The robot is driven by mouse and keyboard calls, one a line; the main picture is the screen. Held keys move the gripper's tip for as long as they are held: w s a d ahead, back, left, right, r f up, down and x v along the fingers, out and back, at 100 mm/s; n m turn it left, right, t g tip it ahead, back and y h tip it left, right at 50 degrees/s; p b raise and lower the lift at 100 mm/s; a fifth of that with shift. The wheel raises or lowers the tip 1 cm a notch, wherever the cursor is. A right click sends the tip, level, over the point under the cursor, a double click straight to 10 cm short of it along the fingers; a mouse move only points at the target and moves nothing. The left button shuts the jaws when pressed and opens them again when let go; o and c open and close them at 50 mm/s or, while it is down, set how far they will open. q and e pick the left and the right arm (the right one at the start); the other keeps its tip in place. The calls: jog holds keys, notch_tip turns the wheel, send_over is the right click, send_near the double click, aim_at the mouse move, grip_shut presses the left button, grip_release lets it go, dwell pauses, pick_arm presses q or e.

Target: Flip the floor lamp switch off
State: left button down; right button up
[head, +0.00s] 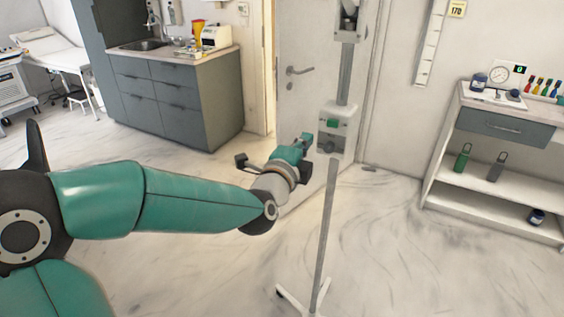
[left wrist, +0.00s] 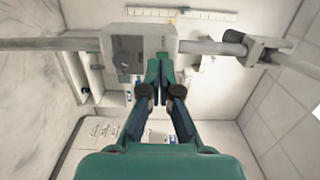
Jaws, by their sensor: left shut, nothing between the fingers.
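The floor lamp stands in front of a door, with a thin grey pole (head: 327,230), a white control box (head: 347,112) partway up and a lamp head (head: 348,20) at the top edge of the head view. In the left wrist view, the shut fingertips (left wrist: 160,62) overlap the edge of the box (left wrist: 150,38); contact is unclear. My right gripper is out of view.
The lamp's white foot (head: 296,299) spreads on the floor. A shelf unit (head: 500,180) with bottles and a gauge stands at the right. The floor between is clear.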

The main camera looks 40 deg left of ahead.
pick_arm(q)
jog(key=a+b+v, duration=0.1)
jog(key=v, duration=0.5)
jog(key=shift+s, duration=0.35)
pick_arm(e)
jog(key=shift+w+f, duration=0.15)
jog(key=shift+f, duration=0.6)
pick_arm(q)
jog(key=shift+a+f, duration=0.1)
